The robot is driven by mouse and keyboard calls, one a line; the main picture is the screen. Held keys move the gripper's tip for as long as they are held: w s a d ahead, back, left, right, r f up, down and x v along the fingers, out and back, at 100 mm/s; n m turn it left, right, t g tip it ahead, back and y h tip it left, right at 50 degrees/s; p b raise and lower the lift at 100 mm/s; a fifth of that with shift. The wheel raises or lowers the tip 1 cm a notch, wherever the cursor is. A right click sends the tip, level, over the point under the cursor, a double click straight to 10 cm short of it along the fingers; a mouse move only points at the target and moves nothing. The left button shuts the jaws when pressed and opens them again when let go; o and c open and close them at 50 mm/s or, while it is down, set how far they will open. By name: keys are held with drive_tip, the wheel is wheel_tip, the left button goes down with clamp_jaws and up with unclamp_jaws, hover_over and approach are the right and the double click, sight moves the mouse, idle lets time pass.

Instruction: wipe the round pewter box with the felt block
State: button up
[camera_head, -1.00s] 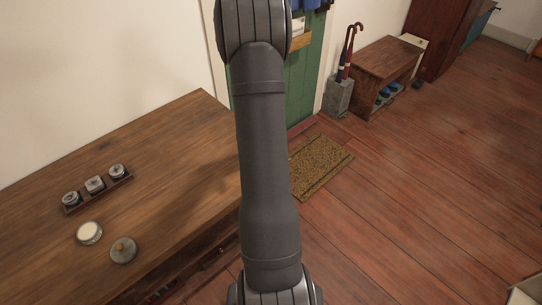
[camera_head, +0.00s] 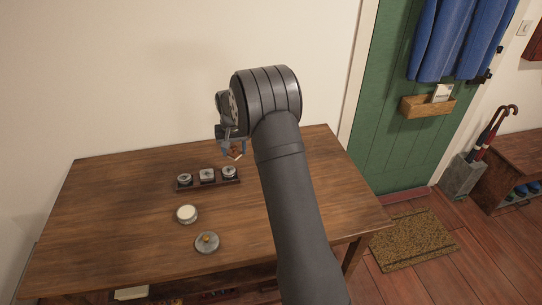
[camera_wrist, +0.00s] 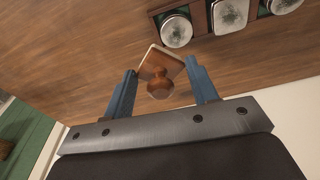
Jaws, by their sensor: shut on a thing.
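My gripper (camera_head: 234,147), also in the wrist view (camera_wrist: 160,92), is shut on the brown wooden knob of the felt block (camera_wrist: 157,66), a small flat block with a pale edge. In the head view the block (camera_head: 236,155) shows small below my fingers, over the back of the table; I cannot tell whether it touches the wood. Three pewter boxes stand in a row on a dark rack. The right one (camera_head: 229,172) looks round, also in the wrist view (camera_wrist: 177,30). The middle one (camera_head: 207,174) looks squarish. The left one (camera_head: 184,179) looks roundish.
A round tin with a cream top (camera_head: 187,214) and a grey disc with a yellowish knob (camera_head: 207,242) lie in front of the dark rack (camera_head: 212,184). The left of the wooden table (camera_head: 110,205) is clear. The wall is close behind; a green door stands right.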

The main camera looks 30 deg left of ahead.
drive_tip(key=r, duration=0.1)
hover_over(223, 171)
drive_tip(key=shift+n, duration=0.4)
drive_tip(key=shift+s+a+f, duration=0.15)
drive_tip(key=shift+f, duration=1.5)
drive_tip(key=shift+s+a+f, duration=0.15)
drive_tip(key=shift+f, duration=1.5)
drive_tip(key=shift+w+d+f, duration=0.3)
drive_tip(key=shift+w+f, duration=0.05)
drive_tip(key=shift+f, duration=0.3)
drive_tip(key=shift+c, duration=0.3)
drive_tip(key=shift+w+d, duration=1.85)
drive_tip(key=shift+d, duration=0.05)
drive_tip(key=s+a, duration=0.4)
drive_tip(key=shift+s+a, duration=0.3)
wheel_tip(223, 171, up, 8)
drive_tip(key=shift+w+d+r, duration=0.1)
